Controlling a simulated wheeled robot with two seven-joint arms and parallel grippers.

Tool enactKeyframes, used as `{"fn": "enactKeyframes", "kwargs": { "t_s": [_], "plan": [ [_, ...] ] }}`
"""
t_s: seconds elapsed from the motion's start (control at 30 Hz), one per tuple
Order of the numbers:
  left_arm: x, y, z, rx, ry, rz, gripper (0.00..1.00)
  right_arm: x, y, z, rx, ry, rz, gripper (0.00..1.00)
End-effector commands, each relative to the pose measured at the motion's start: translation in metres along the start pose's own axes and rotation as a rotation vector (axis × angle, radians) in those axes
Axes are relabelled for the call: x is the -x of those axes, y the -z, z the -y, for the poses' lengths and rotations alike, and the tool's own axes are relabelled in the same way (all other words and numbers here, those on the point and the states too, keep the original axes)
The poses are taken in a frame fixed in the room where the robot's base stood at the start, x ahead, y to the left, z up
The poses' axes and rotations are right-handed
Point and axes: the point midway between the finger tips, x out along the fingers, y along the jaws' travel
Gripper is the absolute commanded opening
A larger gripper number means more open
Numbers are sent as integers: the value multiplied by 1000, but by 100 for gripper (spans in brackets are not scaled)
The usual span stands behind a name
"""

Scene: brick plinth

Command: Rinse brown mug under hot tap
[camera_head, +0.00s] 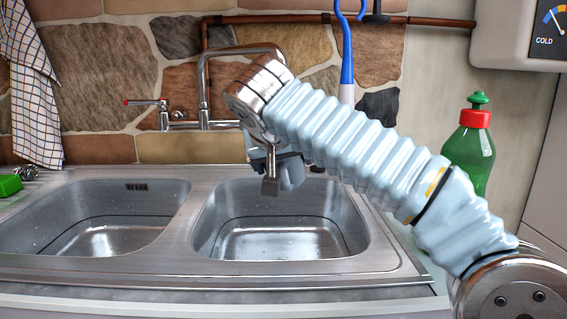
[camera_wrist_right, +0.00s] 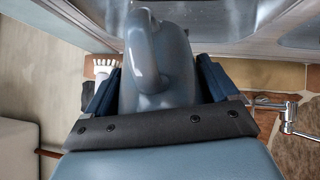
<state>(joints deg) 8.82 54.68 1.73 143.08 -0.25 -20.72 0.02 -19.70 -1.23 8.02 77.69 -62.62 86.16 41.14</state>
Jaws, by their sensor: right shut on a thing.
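My right arm reaches in from the right in the head view, and its gripper (camera_head: 272,178) hangs above the right basin (camera_head: 365,237). In the right wrist view the gripper (camera_wrist_right: 157,85) is shut on a blue-grey mug-like thing (camera_wrist_right: 158,88) with a looped handle; it looks blue-grey, not brown. In the head view only a dark bluish part of it (camera_head: 292,172) shows behind the finger. The chrome tap (camera_head: 204,85) stands behind the basins, with its spout end hidden by my arm. Its left lever (camera_head: 146,102) has a red tip. I see no running water. My left gripper is out of view.
The left basin (camera_head: 105,240) is empty. A green bottle (camera_head: 475,150) stands at the right, near my arm. A blue-and-white brush (camera_head: 347,65) hangs behind. A checked towel (camera_head: 35,100) and a green sponge (camera_head: 9,186) are at the left. A heater box (camera_head: 520,35) hangs upper right.

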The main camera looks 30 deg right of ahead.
Motion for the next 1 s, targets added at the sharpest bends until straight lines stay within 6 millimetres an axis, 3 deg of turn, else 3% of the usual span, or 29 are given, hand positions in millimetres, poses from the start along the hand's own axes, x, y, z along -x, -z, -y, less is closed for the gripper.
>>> {"fn": "enactKeyframes", "kwargs": {
  "t_s": [0.57,1.0],
  "plan": [
    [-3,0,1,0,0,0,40,4,-5,-10,0,1,-1,45],
    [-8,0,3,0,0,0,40,30,-25,4,1,2,-1,45]
  ]
}}
